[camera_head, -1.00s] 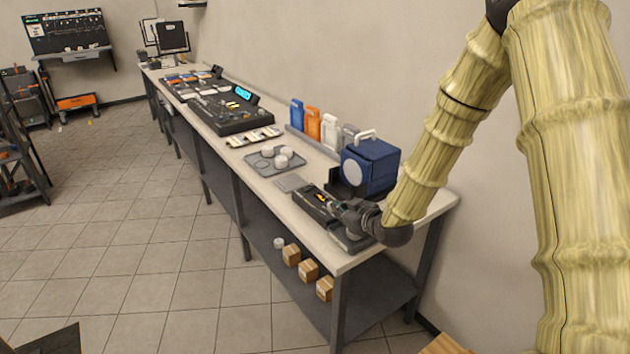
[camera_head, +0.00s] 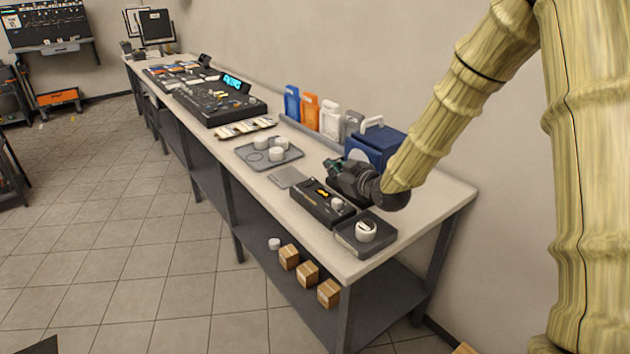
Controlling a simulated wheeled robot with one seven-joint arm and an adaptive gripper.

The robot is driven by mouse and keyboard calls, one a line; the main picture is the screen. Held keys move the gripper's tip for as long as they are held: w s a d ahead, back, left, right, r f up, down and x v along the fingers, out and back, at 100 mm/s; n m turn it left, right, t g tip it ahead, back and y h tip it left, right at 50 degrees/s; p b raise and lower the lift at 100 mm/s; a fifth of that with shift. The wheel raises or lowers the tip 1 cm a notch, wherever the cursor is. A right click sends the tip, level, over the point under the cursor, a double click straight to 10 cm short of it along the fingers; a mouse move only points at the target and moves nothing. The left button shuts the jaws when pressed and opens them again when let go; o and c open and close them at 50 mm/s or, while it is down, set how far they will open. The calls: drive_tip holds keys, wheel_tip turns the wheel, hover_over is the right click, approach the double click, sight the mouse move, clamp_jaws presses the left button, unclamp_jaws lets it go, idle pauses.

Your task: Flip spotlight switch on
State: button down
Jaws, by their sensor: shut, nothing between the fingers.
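A dark control box (camera_head: 311,207) lies on the workbench near its close end. It has a small yellow part (camera_head: 322,194) on top and a pale knob (camera_head: 337,202) at its right. I cannot tell which part is the spotlight switch, or its position. A blue boxy lamp-like unit (camera_head: 376,140) with a pale round front stands behind, partly hidden by my arm. My gripper (camera_head: 332,166) is shut and empty. It appears above and behind the control box, in front of the blue unit, apart from the box.
A grey square base with a white round piece (camera_head: 366,232) sits right of the box. A grey tray (camera_head: 245,152) with white round pieces and a flat grey plate (camera_head: 287,177) lie to the left. Blue, orange and white containers (camera_head: 310,112) stand along the wall. A large console (camera_head: 212,98) is farther back.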

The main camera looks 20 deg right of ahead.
drive_tip(key=shift+w+f+b, duration=0.35)
drive_tip(key=shift+f+b, duration=0.1)
drive_tip(key=shift+f, duration=0.4)
drive_tip(key=shift+w, duration=0.1)
drive_tip(key=p, duration=0.2)
hover_over(309, 182)
drive_tip(key=s, duration=0.3)
drive_tip(key=shift+w+d+f, duration=0.1)
drive_tip(key=shift+d+f, duration=0.1)
drive_tip(key=shift+f, duration=0.35)
drive_tip(key=shift+d+f, duration=0.2)
drive_tip(key=shift+f, duration=0.35)
drive_tip(key=shift+d+f+p, duration=0.15)
drive_tip(key=shift+f+p, duration=0.15)
drive_tip(key=shift+f, duration=0.25)
drive_tip(key=shift+w+d+f+p, duration=0.15)
drive_tip(key=shift+d+f, duration=0.1)
drive_tip(key=shift+f, duration=0.45)
drive_tip(key=shift+w+d+f+p, duration=0.15)
drive_tip(key=shift+d+f, duration=0.1)
drive_tip(key=shift+f, duration=0.4)
drive_tip(key=shift+s, duration=0.1)
